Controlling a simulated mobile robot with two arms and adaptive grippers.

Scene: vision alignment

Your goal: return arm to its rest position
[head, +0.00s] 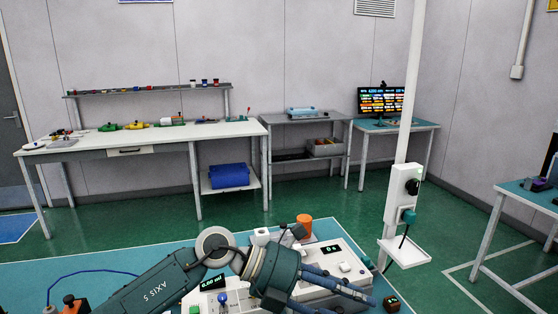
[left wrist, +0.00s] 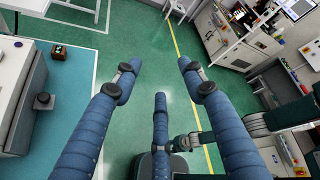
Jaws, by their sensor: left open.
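My left arm reaches in from the bottom of the head view, over the teal-topped table (head: 120,268). My left gripper (head: 368,288) points right, past the white bench instrument with digital displays (head: 330,250). In the left wrist view my left gripper (left wrist: 158,80) shows its blue fingers spread apart, with nothing between them and green floor beyond. The arm hides part of the instrument. Whether the fingers touch it cannot be told. My right gripper is in neither view.
An orange cylinder (head: 304,225) stands behind the instrument. A small dark box (head: 391,303) lies near the table's right edge, also visible in the left wrist view (left wrist: 59,53). A white post (head: 402,190) rises beyond. Open green floor (left wrist: 140,40) lies below the fingers.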

